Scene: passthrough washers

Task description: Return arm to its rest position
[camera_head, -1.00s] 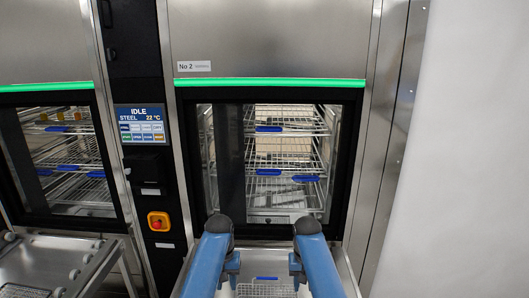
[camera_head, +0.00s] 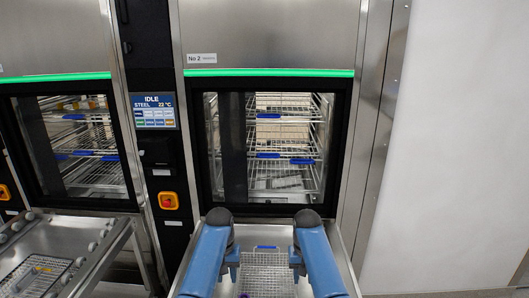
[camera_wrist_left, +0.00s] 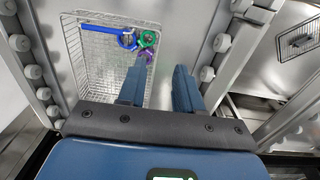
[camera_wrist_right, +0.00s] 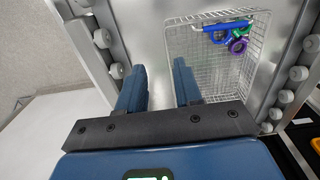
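My left gripper (camera_head: 233,264) and right gripper (camera_head: 295,264) reach forward side by side over a steel tray. In the left wrist view the left gripper's fingers (camera_wrist_left: 158,76) are apart with nothing between them. In the right wrist view the right gripper's fingers (camera_wrist_right: 160,78) are also apart and empty. Below them a wire basket (camera_head: 268,270) lies on the roller-edged tray. The basket holds a blue tool (camera_wrist_left: 95,29) and green (camera_wrist_left: 147,38) and purple (camera_wrist_left: 149,56) ring-shaped pieces. Neither gripper touches the basket.
Washer No 2 (camera_head: 262,73) stands ahead, its glass window showing racks inside. A control panel (camera_head: 153,111) reads IDLE, with a red switch (camera_head: 168,201) below. A second washer (camera_head: 60,77) and a roller table (camera_head: 118,245) are at left. A white wall (camera_head: 450,150) is at right.

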